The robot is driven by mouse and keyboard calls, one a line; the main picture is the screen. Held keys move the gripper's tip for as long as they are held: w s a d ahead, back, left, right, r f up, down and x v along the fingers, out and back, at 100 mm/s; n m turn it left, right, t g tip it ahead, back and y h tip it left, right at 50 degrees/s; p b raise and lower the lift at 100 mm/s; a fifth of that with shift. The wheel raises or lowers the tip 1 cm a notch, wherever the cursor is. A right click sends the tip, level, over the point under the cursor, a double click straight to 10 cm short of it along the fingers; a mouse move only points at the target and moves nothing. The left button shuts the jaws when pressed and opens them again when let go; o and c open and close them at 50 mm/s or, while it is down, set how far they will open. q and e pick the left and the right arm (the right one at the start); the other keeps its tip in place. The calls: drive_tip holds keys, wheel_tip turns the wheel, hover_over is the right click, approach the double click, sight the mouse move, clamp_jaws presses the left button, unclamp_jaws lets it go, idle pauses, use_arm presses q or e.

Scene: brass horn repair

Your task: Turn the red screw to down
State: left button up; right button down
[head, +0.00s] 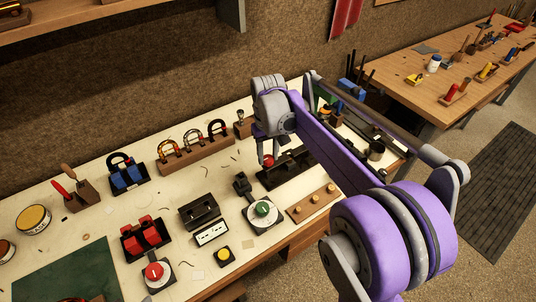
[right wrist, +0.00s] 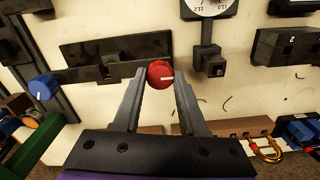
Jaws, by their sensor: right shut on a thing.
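The red screw (right wrist: 160,74) is a round red knob with a white line on its face. In the right wrist view the line runs roughly sideways, toward the right. The screw sits at a long black fixture (right wrist: 115,62) on the bench. My right gripper (head: 267,156) reaches down to it from above in the head view, and its two fingers are shut on the screw, one on each side. In the head view only a small red part of the screw (head: 268,159) shows beneath the fingers. My left gripper is not in view.
A green round knob (head: 263,208) on a pale base and a wooden block with brass knobs (head: 313,203) stand near the fixture. A rack of horseshoe-shaped pieces (head: 195,152) stands behind. A blue knob (right wrist: 44,87) is left in the wrist view.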

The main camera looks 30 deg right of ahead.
sight(268, 158)
drive_tip(key=n, duration=0.4)
drive_tip(key=shift+n, duration=0.3)
drive_tip(key=n, duration=0.4)
drive_tip(key=shift+n, duration=0.3)
drive_tip(key=n, duration=0.4)
drive_tip(key=shift+n, duration=2.4)
drive_tip(key=shift+c, duration=2.2)
unclamp_jaws()
wheel_tip(268, 158, up, 11)
